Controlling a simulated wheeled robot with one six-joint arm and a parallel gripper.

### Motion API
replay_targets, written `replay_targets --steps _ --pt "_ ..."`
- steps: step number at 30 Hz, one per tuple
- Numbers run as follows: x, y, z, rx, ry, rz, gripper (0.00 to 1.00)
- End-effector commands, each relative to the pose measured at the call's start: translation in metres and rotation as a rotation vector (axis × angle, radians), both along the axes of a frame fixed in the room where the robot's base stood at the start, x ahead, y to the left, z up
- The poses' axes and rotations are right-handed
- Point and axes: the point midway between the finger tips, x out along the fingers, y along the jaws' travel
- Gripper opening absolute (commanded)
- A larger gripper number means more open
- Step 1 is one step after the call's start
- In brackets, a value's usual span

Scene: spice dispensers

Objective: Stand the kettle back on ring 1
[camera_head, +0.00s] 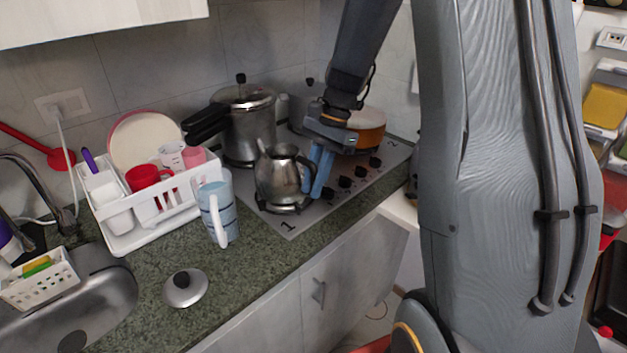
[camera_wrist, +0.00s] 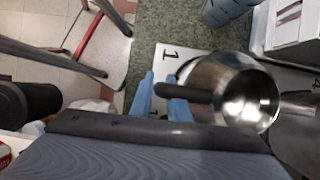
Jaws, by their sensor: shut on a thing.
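The kettle (camera_head: 279,177) is a shiny metal pot with a dark handle and no lid on it. It is upright at the front left of the hob, over the burner marked 1 (camera_head: 286,207). Whether its base touches the burner grate I cannot tell. My gripper (camera_head: 318,172) is at the kettle's right side, its blue fingers on the handle. In the wrist view my gripper (camera_wrist: 160,95) is shut on the dark handle (camera_wrist: 188,93), and the kettle's open top (camera_wrist: 247,100) shows to the right. The number 1 shows beside it on the hob plate.
A pressure cooker (camera_head: 247,125) stands behind the kettle, and an orange pan (camera_head: 366,130) behind my gripper. A blue striped jug (camera_head: 218,208) and a white dish rack (camera_head: 150,222) are to the left. A loose metal lid (camera_head: 185,288) lies on the green counter. Knobs line the hob's front.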

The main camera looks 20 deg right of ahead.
Motion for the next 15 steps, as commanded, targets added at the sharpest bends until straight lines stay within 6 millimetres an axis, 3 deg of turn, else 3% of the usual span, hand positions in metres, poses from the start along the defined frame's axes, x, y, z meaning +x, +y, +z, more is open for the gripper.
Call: replay_targets --steps 4,5,8,15 --pt "0.0003 0.0001 -0.0011 0.000 -0.001 0.000 0.00" --pt "-0.0001 0.0001 -0.0016 0.000 0.000 0.000 0.19" --pt "-0.0001 0.0000 -0.0015 0.000 0.000 0.000 0.34" --pt "-0.0002 0.0000 -0.0015 0.001 0.001 0.000 0.34"
